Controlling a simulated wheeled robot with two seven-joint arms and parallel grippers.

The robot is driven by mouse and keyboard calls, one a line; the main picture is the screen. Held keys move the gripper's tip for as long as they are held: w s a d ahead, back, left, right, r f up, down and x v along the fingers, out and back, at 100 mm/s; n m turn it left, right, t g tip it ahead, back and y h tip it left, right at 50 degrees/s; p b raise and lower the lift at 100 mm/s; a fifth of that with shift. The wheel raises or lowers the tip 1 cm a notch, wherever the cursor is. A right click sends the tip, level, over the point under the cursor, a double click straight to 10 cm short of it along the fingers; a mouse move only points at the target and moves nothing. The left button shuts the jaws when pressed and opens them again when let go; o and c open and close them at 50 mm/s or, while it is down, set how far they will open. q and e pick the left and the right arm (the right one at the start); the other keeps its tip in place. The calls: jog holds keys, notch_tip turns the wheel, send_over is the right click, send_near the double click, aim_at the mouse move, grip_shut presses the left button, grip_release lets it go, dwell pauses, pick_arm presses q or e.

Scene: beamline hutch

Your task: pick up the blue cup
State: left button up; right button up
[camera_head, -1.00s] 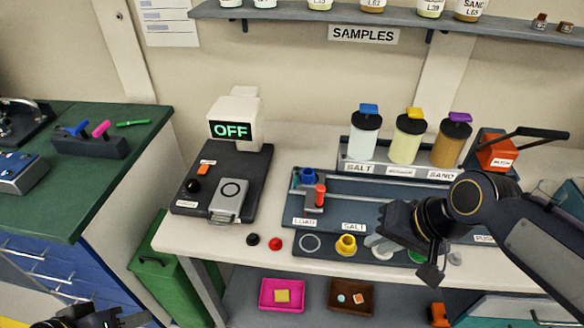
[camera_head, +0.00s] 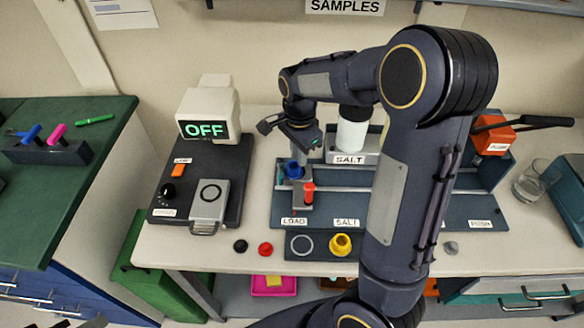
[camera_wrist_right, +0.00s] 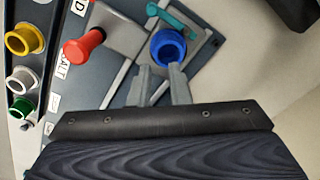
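The blue cup (camera_head: 293,170) sits at the left end of the dark rail station, on the load carriage just behind the red-topped handle (camera_head: 309,188). In the right wrist view the blue cup (camera_wrist_right: 168,47) is seen into its opening, just beyond my fingertips. My right gripper (camera_head: 299,156) points down over the cup. Its two fingers (camera_wrist_right: 161,70) are apart with nothing between them, tips close to the cup's near rim; I cannot tell if they touch.
Yellow cup (camera_head: 340,243), black knob (camera_head: 240,246) and red knob (camera_head: 265,249) are along the front edge. A salt jar (camera_head: 352,132) is behind; a glass beaker (camera_head: 532,180) is right. My right arm hides the station's middle.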

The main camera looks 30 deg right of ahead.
aim_at(297, 174)
jog(key=shift+s+a+f, duration=0.1)
jog(key=shift+a+f, duration=0.05)
jog(key=shift+f, duration=0.8)
jog(key=shift+s+a+f, duration=0.1)
jog(key=shift+a+f, duration=0.05)
jog(key=shift+f, duration=0.8)
grip_shut()
jog(key=shift+r, duration=0.15)
jog(key=shift+w+r, duration=0.1)
jog(key=shift+r, duration=0.15)
jog(key=r, duration=0.3)
jog(key=shift+s+a+r, duration=0.1)
jog(key=shift+s+a, duration=0.1)
jog(key=shift+s, duration=0.05)
jog(key=s+a+r+b, duration=0.1)
jog(key=s+a+r, duration=0.5)
jog(key=s+r, duration=0.3)
jog(key=s, duration=0.3)
